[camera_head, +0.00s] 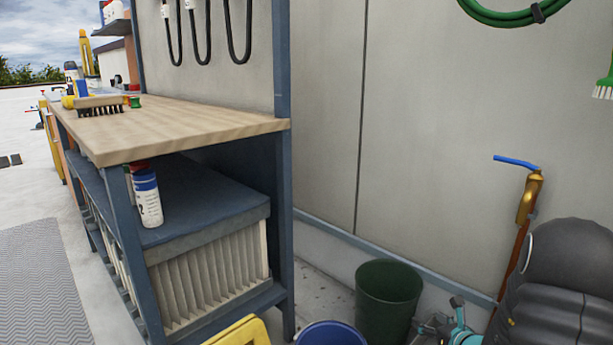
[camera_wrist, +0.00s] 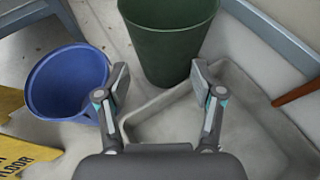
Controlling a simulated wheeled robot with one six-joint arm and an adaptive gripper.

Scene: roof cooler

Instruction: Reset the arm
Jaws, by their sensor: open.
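My gripper (camera_wrist: 159,82) is open in the wrist view, with its two fingers apart and nothing between them. It points down over a grey tray-like basin (camera_wrist: 255,105) on the floor. In the head view, my dark arm is at the lower right, and part of my gripper (camera_head: 458,325) shows at the bottom edge, to the right of the green bucket.
A green bucket (camera_head: 388,300) stands by the wall, and also shows in the wrist view (camera_wrist: 168,45). A blue bucket (camera_head: 330,335) and a yellow floor sign (camera_head: 240,332) are left of it. A workbench (camera_head: 180,125) fills the left. A tap pipe (camera_head: 528,195) rises near my arm.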

